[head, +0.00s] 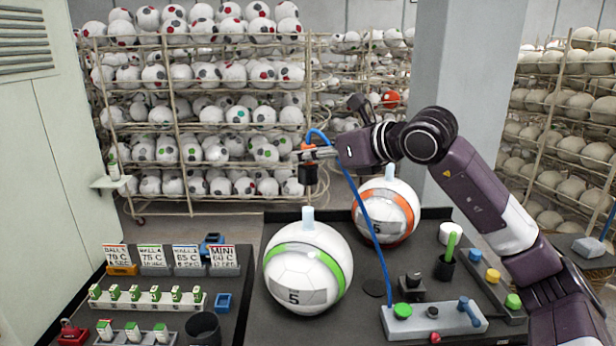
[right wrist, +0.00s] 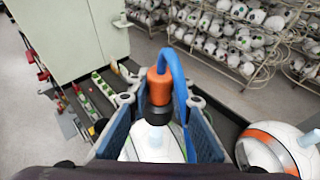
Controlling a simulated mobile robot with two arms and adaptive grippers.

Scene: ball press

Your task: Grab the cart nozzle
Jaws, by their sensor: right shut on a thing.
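The cart nozzle (head: 308,172) has an orange upper part and a black lower part, with a blue hose looping from its top down to the cart. My right gripper (head: 310,155) is shut on it and holds it in the air above the green-striped ball. In the right wrist view the nozzle (right wrist: 160,88) stands between the two fingers of the right gripper (right wrist: 160,112), with the hose arching over it. The green-striped ball (head: 307,268) and the orange-striped ball (head: 386,212) sit on the dark cart top, each with a pale stem on top. My left gripper is not in view.
A grey control block (head: 435,320) with a green button and the blue hose (head: 373,225) stands at the cart's front. A black cup (head: 203,328), label cards (head: 154,258) and rows of green-topped pieces (head: 147,297) lie to the left. Ball racks (head: 205,100) fill the back.

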